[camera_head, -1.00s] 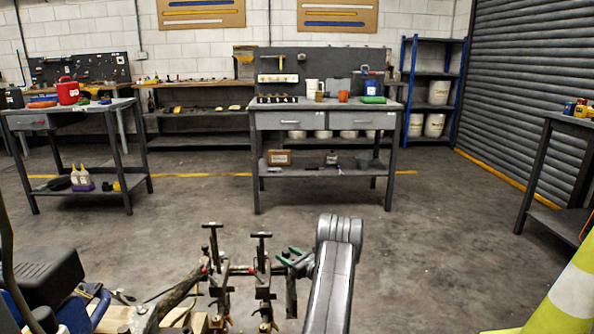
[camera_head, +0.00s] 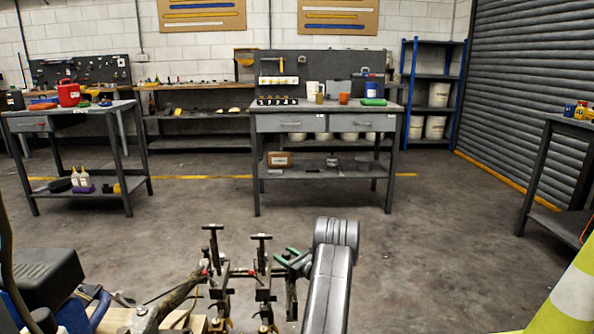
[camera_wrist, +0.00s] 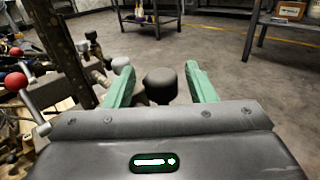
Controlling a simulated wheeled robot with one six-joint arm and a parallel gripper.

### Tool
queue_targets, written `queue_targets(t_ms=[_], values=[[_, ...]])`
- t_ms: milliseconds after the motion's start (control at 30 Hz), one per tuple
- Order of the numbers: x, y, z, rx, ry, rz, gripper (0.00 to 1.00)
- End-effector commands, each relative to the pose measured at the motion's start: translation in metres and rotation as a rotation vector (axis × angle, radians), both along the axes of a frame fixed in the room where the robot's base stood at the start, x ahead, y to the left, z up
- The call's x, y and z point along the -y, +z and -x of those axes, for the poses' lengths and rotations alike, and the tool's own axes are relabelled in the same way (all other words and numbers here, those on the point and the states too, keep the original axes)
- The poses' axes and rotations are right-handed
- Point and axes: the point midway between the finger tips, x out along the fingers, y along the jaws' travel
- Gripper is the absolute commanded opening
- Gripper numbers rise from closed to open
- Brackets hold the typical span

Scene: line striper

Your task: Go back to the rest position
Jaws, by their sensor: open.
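My gripper (camera_head: 290,258) has green fingers and is at the lower middle of the head view, just right of the line striper's upright black clamps (camera_head: 262,275). In the wrist view my gripper (camera_wrist: 159,68) is open, its two green fingers apart. A black rounded knob (camera_wrist: 160,86) shows between the fingers. I cannot tell whether they touch it. My arm runs up from the bottom edge of the head view to the gripper. A red ball knob (camera_wrist: 16,81) on a lever stands at the left of the wrist view.
A grey workbench (camera_head: 325,124) with cups and tools stands ahead. A smaller bench (camera_head: 60,117) is at left, another (camera_head: 560,122) at right. A yellow striped cone (camera_head: 572,300) is at lower right. The floor (camera_head: 420,235) between is clear.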

Motion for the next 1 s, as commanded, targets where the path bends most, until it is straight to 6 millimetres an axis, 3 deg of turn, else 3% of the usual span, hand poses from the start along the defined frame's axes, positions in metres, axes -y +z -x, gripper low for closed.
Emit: queue_targets(t_ms=[533, 1000], values=[[0.082, 0.003, 0.075, 0.000, -0.001, 0.000, 0.50], [0.011, -0.002, 0.011, 0.003, 0.004, 0.001, 0.50]])
